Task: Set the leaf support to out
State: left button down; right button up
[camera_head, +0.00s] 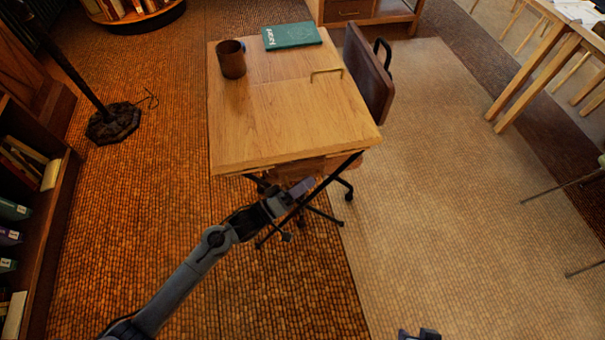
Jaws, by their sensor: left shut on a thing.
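A small wooden drafting table (290,125) stands in the middle of the head view, its top lying flat. Under its near edge is a wooden part (300,170), which looks like the leaf support; the tabletop hides most of it. My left gripper (304,186) reaches in from the lower left and is at this part, just below the near edge. It is shut on it, though the fingertips are small and partly hard to make out. A dark piece of what looks like my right gripper (419,335) shows at the bottom edge; its fingers cannot be read.
A brown mug (231,59) and a green book (292,35) lie toward the table's back. A dark chair (368,75) stands close at its right side. A bookshelf (40,220) is at the left, with a lamp base (113,123) nearby.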

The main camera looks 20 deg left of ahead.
pick_arm(q)
jog(key=s+d+p, duration=1)
jog(key=s+d, duration=0.1)
jog(key=s, duration=0.4)
jog(key=shift+s, duration=0.35)
jog(key=shift+r, duration=0.1)
jog(key=c, duration=1.5)
grip_release()
jog(key=shift+s+d, duration=0.15)
jog(key=shift+s, duration=0.05)
jog(key=p+v, duration=0.1)
jog(key=v, duration=1)
jog(key=shift+w+p, duration=0.1)
jog(key=shift+p, duration=0.3)
